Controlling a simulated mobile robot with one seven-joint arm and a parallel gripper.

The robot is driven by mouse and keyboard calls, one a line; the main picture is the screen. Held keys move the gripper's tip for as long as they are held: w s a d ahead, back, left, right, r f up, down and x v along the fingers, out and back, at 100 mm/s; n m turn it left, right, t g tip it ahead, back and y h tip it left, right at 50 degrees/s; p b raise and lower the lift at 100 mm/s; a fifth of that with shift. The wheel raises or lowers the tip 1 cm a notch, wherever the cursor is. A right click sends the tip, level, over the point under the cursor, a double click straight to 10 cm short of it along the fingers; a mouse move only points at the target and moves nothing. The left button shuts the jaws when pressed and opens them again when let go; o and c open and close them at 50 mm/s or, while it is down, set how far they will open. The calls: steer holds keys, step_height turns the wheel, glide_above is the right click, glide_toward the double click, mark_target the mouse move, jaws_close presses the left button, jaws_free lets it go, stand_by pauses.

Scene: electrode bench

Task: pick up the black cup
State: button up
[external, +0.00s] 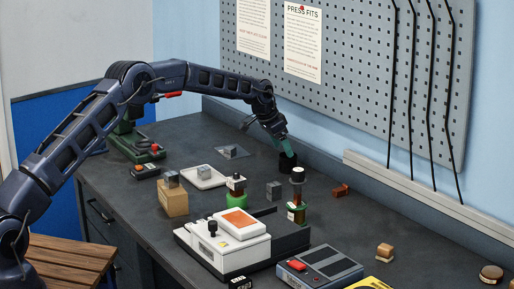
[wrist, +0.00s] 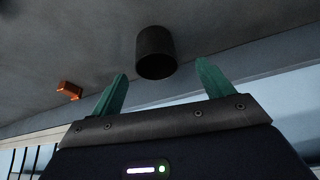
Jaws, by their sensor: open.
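The black cup (wrist: 155,53) stands on the dark bench, near the wall, and shows beyond and between my fingertips in the wrist view. In the external view the black cup (external: 286,163) is at the back of the bench, partly covered by a green finger. My gripper (wrist: 160,80) has two green fingers, spread apart with nothing between them. In the external view my gripper (external: 286,150) is low, right beside the cup; I cannot tell whether it touches it.
A white device with an orange top (external: 238,222) fills the front middle. The wall rises close behind.

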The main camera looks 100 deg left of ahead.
mark_target(288, 163)
steer(key=shift+d+x, duration=0.2)
steer(key=shift+x, duration=2.8)
steer(key=shift+w, duration=0.15)
steer(key=c, duration=1.1)
